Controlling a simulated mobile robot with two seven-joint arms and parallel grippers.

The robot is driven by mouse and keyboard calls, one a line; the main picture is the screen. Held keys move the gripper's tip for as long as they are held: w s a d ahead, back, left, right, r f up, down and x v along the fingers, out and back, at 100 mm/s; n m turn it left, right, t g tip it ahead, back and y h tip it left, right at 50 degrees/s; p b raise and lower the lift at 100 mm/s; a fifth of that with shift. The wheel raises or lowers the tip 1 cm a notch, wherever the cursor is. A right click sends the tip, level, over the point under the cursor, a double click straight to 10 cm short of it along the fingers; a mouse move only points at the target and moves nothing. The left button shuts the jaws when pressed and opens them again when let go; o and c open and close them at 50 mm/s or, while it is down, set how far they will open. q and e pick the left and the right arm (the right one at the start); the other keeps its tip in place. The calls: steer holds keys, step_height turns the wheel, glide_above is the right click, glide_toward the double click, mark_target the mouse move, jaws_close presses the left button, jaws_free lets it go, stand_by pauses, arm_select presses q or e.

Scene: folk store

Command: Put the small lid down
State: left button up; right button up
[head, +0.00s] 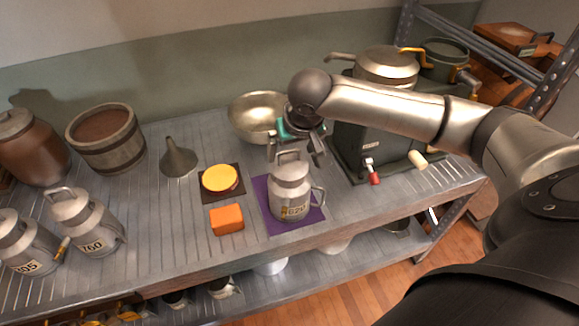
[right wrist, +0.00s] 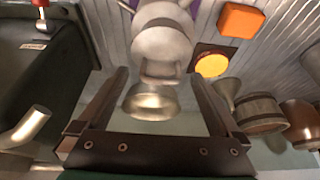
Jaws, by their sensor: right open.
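A grey milk can (head: 291,199) with a number label and a side handle stands upright on a purple mat (head: 270,221). Its small grey lid (head: 291,172), with a loop handle on top, sits on the can's mouth. My right gripper (head: 295,155) is open just above the lid, a finger to each side of the handle. In the right wrist view the lid (right wrist: 161,46) and its handle show between the spread fingers of the gripper (right wrist: 160,78), with nothing gripped. My left gripper is not in view.
A metal bowl (head: 250,106) stands behind the can. An orange block (head: 227,219) and a yellow disc (head: 219,178) on a dark mat are to its left, then a funnel (head: 178,158). A dark green machine (head: 360,150) stands right.

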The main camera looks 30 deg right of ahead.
mark_target(290, 152)
steer(key=x, duration=0.3)
steer(key=shift+w+f+b, duration=0.15)
steer(key=shift+b, duration=0.2)
steer(key=c, duration=1.5)
